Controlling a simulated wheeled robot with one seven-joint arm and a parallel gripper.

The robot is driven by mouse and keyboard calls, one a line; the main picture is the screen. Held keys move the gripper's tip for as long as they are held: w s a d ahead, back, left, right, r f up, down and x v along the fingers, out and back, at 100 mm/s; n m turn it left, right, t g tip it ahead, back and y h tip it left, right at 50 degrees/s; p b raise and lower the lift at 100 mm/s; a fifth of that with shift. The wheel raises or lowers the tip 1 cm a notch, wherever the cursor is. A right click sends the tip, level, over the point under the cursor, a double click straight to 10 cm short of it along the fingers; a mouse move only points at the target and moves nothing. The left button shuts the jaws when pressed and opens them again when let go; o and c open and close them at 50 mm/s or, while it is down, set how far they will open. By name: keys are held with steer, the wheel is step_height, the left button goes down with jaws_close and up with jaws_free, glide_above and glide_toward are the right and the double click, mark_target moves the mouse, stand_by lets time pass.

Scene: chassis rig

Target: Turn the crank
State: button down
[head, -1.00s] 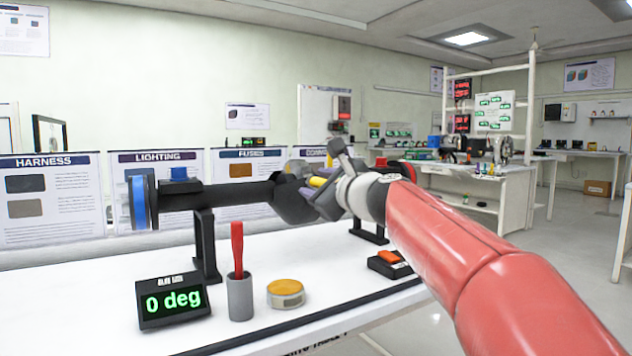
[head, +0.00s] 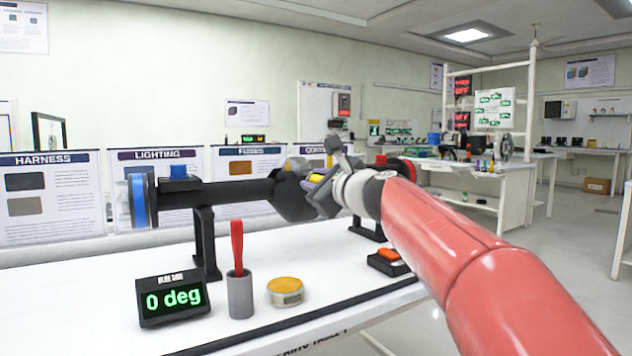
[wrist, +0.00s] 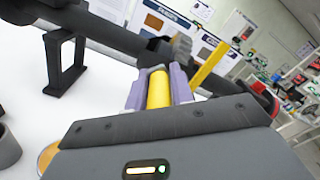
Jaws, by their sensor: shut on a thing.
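The crank rig is a dark horizontal shaft (head: 222,194) on black stands above the white table, with a blue disc (head: 140,201) at its left end. In the wrist view the yellow crank handle (wrist: 159,90) lies between the two purple-grey fingers of my gripper (wrist: 160,88), which is shut on it. In the head view my gripper (head: 318,186) is at the middle of the shaft and mostly hides the crank. A black display (head: 172,299) on the table reads 0 deg in green.
A grey cup (head: 240,296) with a red-handled tool (head: 237,246) stands in front of the shaft. A yellow-topped round tin (head: 285,292) is beside it. A black box with an orange switch (head: 389,257) sits near the table's right end. The front of the table is otherwise bare.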

steer(key=shift+w+d+r+m+p, duration=0.4)
steer(key=shift+d+m+p, duration=0.25)
steer(key=shift+m+p, duration=0.95)
steer(key=shift+w+d+r+m+p, duration=0.35)
steer(key=shift+w+d+m+p, duration=0.25)
steer(key=shift+m+p, duration=1.05)
steer(key=shift+w+d+r+m+p, duration=0.35)
steer(key=shift+d+m+p, duration=0.35)
steer(key=shift+m+p, duration=0.9)
steer(key=shift+m, duration=0.45)
steer(key=c, duration=1.3)
jaws_free()
steer(key=shift+s+d, duration=0.1)
steer(key=shift+d, duration=0.05)
